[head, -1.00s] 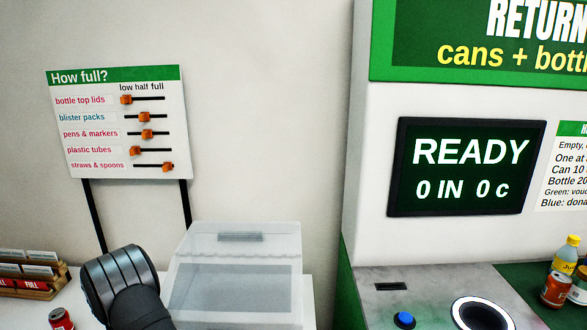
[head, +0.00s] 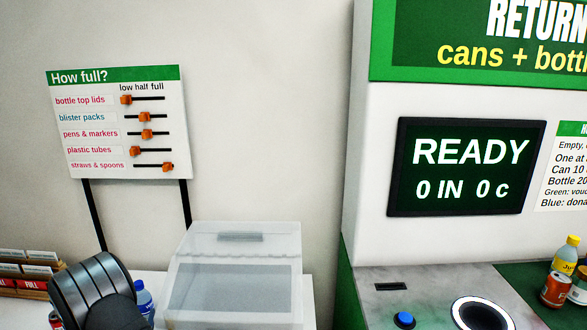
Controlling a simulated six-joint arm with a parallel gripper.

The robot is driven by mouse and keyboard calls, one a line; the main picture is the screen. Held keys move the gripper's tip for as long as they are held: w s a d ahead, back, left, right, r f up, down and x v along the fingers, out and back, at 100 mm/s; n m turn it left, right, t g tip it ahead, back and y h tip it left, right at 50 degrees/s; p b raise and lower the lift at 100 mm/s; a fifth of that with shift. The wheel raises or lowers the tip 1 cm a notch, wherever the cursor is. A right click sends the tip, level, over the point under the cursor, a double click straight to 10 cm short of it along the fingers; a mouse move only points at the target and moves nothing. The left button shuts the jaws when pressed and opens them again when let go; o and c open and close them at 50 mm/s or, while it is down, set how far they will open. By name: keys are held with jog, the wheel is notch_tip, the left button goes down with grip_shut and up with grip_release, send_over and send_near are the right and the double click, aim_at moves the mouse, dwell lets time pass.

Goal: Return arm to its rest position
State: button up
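A dark, rounded link of my arm shows at the lower left of the head view, in front of the white table. My gripper is outside the picture, so its fingers and anything in them cannot be seen. The "How full?" board (head: 118,125) stands behind the arm with several orange sliders. The return machine's screen (head: 465,167) reads READY, 0 IN, 0 c.
A clear lidded box (head: 235,285) stands right of my arm. A blue-capped bottle (head: 143,298) is partly hidden by the arm. A card rack (head: 22,275) is far left. The machine has a blue button (head: 404,320) and a round opening (head: 482,315); a yellow-capped bottle (head: 565,255) and orange can (head: 555,290) stand right.

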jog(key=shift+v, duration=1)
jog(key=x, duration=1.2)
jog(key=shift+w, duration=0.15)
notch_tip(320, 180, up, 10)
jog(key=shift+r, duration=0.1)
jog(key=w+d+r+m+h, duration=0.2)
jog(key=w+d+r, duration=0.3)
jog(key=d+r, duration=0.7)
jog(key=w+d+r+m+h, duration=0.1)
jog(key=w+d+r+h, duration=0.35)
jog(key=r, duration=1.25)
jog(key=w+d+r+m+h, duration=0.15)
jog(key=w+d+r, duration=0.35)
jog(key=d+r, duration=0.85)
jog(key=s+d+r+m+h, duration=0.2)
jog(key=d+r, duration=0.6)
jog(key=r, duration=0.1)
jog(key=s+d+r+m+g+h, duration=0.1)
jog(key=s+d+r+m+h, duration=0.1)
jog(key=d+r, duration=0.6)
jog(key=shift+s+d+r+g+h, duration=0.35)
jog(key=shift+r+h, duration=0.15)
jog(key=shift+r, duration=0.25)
